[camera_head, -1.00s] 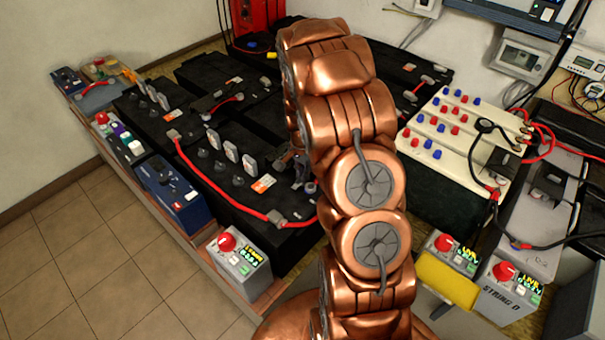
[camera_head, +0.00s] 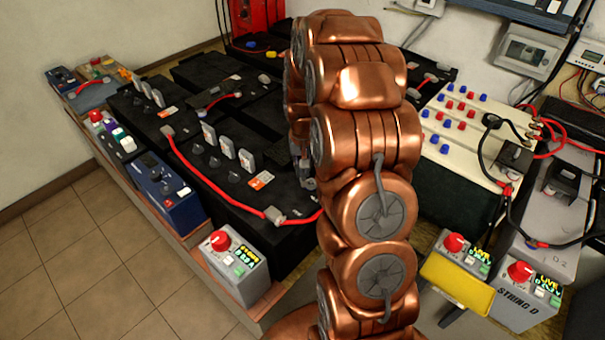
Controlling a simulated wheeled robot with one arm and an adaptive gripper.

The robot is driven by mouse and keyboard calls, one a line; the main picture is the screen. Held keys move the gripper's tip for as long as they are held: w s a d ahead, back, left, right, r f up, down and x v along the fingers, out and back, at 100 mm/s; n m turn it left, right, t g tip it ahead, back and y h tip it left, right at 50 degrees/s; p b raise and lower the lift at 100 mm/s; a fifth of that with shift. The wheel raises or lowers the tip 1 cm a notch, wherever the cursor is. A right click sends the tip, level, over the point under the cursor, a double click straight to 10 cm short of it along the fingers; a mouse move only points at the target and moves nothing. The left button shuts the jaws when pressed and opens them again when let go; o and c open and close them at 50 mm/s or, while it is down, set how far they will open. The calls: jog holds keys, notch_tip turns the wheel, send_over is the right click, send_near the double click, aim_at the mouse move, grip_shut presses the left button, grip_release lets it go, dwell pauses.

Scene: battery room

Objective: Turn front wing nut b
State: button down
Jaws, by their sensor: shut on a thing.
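My gripper (camera_head: 301,168) is almost wholly hidden behind my copper arm. Only a dark grey sliver shows at the arm's left edge, over the right side of the front black battery (camera_head: 235,180). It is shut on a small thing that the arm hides. I cannot make out front wing nut b or tell which part is in the jaws. A red cable (camera_head: 204,180) runs along the battery's front to a grey terminal clamp (camera_head: 274,215), left of and below the gripper. The cable's right end passes behind my arm.
A grey box with a red knob (camera_head: 233,262) stands on the bench's front ledge. To the right are a cream-topped battery (camera_head: 460,128) with red and blue caps, a yellow block (camera_head: 457,284) and a STRING D box (camera_head: 522,293). Tiled floor (camera_head: 80,270) is free at left.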

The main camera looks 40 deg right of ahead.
jog(key=n+b, duration=0.2)
jog(key=n, duration=0.2)
jog(key=shift+f+n, duration=0.1)
jog(key=shift+n, duration=0.2)
jog(key=shift+n+b, duration=0.4)
jog(key=shift+n, duration=1.6)
jog(key=c, duration=1.2)
grip_release()
